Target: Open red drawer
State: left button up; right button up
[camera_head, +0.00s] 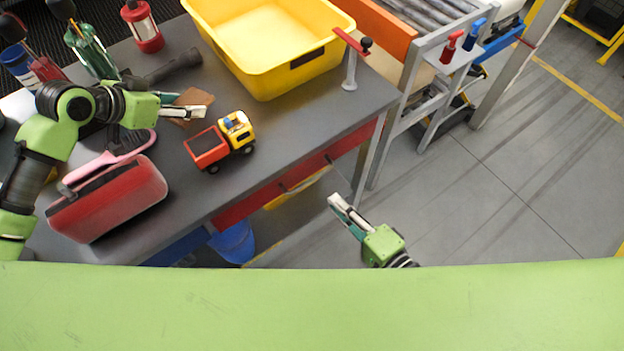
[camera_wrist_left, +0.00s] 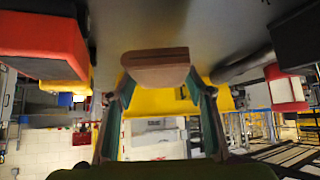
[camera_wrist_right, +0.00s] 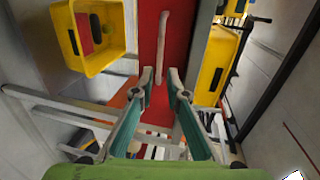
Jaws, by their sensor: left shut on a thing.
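In the right wrist view the red front (camera_wrist_right: 150,98) fills the centre and carries a long pale bar handle (camera_wrist_right: 161,45). My right gripper (camera_head: 334,201) is in front of the drawer, apart from it. Its fingers in the right wrist view (camera_wrist_right: 161,80) stand apart with nothing between them, just short of the handle. My left gripper (camera_head: 204,112) is over the table, shut on a brown block (camera_wrist_left: 155,60), which also shows in the head view (camera_head: 193,98).
On the grey table (camera_head: 300,125) are a yellow bin (camera_head: 275,75), a toy truck (camera_head: 220,142), a red case (camera_head: 108,200), a dark flashlight (camera_head: 173,67) and a red lantern (camera_head: 143,27). A roller conveyor (camera_head: 425,12) stands right. The floor beside my right gripper is clear.

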aim_at(313, 179)
pick_arm(q)
jog(key=shift+r+p, duration=0.3)
jog(key=shift+r, duration=0.05)
pick_arm(e)
jog(key=x, duration=1.1)
jog(key=shift+c, duration=0.4)
grip_shut()
